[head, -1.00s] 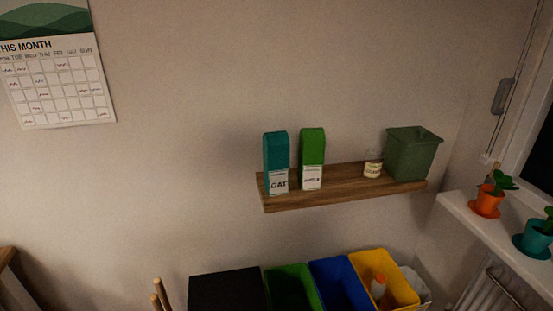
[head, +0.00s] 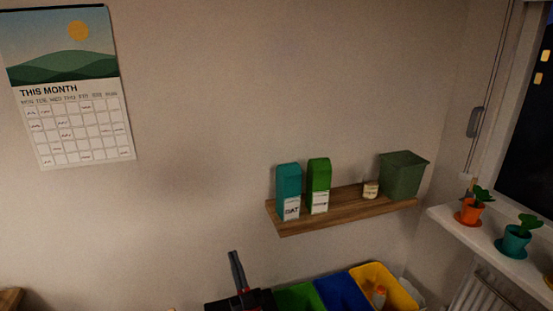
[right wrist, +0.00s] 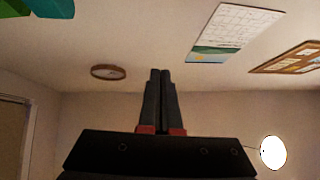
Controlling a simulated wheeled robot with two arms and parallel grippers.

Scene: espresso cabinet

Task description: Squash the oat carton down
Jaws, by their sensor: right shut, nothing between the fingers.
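The oat carton (head: 288,183) is teal with a white label reading OAT. It stands upright and uncrushed at the left end of a wooden wall shelf (head: 345,212) in the head view. My right gripper (head: 234,254) rises at the bottom of the head view, below and left of the shelf, apart from the carton. In the right wrist view its two fingers (right wrist: 161,72) are closed together with nothing between them. My left gripper is not in view.
A green carton (head: 318,176) stands just right of the oat carton. A small jar (head: 370,189) and a dark green bin (head: 402,176) are farther right. Green, blue and yellow (head: 371,273) bins stand below. Potted plants (head: 470,213) sit on the windowsill.

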